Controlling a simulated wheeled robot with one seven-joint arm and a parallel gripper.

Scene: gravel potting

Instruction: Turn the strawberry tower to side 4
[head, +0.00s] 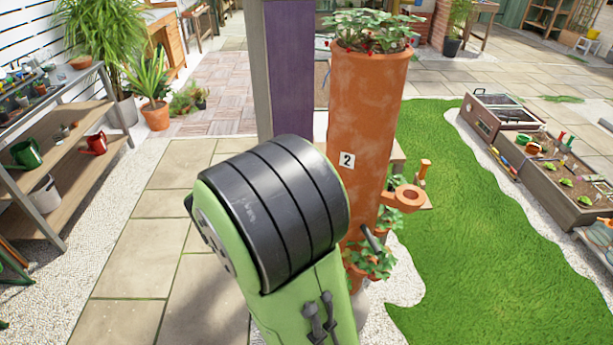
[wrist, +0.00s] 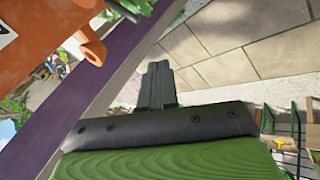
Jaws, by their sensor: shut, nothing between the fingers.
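The strawberry tower (head: 366,110) is a tall terracotta cylinder with plants on top and in pockets low on its side. A white label reading 2 (head: 347,160) faces me. A round terracotta pocket (head: 407,197) sticks out to the right. My green and black arm hides the tower's lower left. In the wrist view the tower (wrist: 40,35) fills the upper left, with a pocket (wrist: 92,48) and part of a label. My gripper (wrist: 158,70) shows there with its fingers together and empty, apart from the tower. In the head view my gripper is mostly hidden behind my arm.
A purple and grey post (head: 290,70) stands just left of the tower. A shelf (head: 70,150) with watering cans is at the left. A raised planter bed (head: 555,180) lies at the right beyond the grass (head: 460,220). Paving at the left is clear.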

